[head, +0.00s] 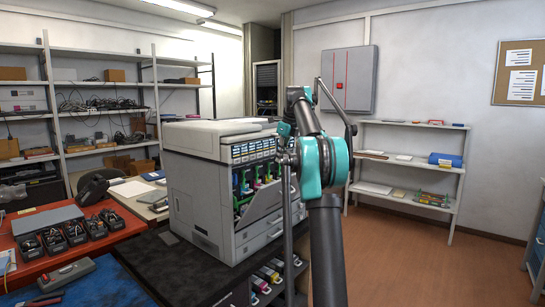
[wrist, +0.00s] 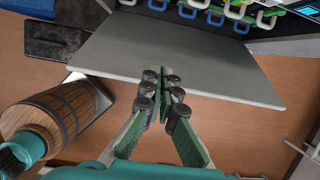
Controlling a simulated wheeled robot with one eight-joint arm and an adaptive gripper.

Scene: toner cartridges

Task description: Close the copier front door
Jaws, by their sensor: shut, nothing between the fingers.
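The grey copier (head: 196,190) stands on a black-topped bench, its front bay uncovered, with coloured cartridges and handles visible inside. Its front door shows in the wrist view as a broad pale grey panel (wrist: 215,70), opened out below a row of white and blue cartridge handles (wrist: 215,15). My gripper (wrist: 164,76) is shut and empty, its fingertips overlapping the panel's near edge in the wrist view. I cannot tell whether they touch the panel. In the head view my arm covers part of the copier's right side, and the fingertips cannot be made out.
A red bench (head: 85,245) with several black units stands at left. Several cartridges (head: 270,274) sit on a shelf below the copier. The wooden floor (head: 415,255) is clear at right.

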